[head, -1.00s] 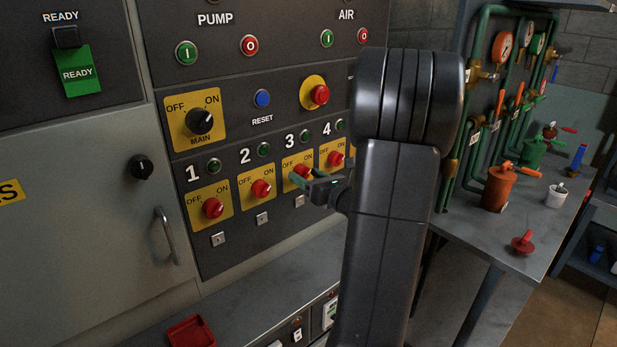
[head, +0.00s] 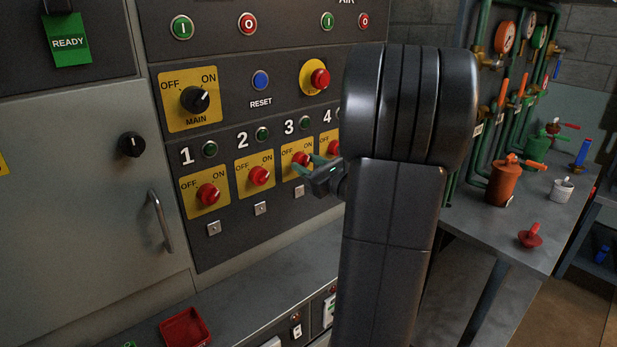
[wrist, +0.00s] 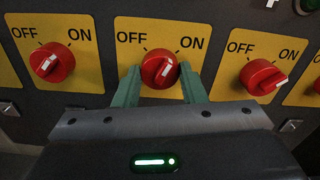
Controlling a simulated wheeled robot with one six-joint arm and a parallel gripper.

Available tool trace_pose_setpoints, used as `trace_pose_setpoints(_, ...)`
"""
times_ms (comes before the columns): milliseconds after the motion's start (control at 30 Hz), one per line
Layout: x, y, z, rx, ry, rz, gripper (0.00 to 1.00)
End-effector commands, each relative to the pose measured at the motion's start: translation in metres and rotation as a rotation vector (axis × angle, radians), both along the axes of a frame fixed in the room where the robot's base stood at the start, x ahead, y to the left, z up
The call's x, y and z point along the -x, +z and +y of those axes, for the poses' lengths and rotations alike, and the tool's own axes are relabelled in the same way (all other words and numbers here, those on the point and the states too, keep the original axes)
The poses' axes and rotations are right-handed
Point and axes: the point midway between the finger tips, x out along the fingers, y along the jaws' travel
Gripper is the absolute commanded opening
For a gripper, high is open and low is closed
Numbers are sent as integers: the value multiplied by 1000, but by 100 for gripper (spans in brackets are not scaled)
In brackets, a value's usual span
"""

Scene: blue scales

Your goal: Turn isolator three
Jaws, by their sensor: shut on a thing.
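Isolator three is a red rotary knob on a yellow OFF/ON plate (head: 289,161), under the number 3. In the wrist view this red knob (wrist: 158,69) is in the middle, with its white mark slanting up to the right. My gripper (head: 306,166) is at the knob, in front of the panel. In the wrist view the green fingers of my gripper (wrist: 160,88) stand on either side of the knob, closed on it. Their contact points are partly hidden. In the head view the fingers cover part of the knob.
Isolator two (head: 260,176) and isolator one (head: 208,194) are to the left; isolator four (head: 334,147) is close on the right, partly behind my arm. The main switch (head: 195,99) and reset button (head: 261,80) are above. A red tray (head: 186,328) lies below.

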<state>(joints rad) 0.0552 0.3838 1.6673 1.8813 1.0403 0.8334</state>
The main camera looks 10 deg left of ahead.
Motion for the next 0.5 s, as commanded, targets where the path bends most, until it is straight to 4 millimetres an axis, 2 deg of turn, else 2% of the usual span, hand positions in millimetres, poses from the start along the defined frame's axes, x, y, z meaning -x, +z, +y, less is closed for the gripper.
trace_pose_setpoints(33,0,-7,0,27,1,-40,15)
trace_pose_setpoints(500,0,-7,0,303,-1,-392,15)
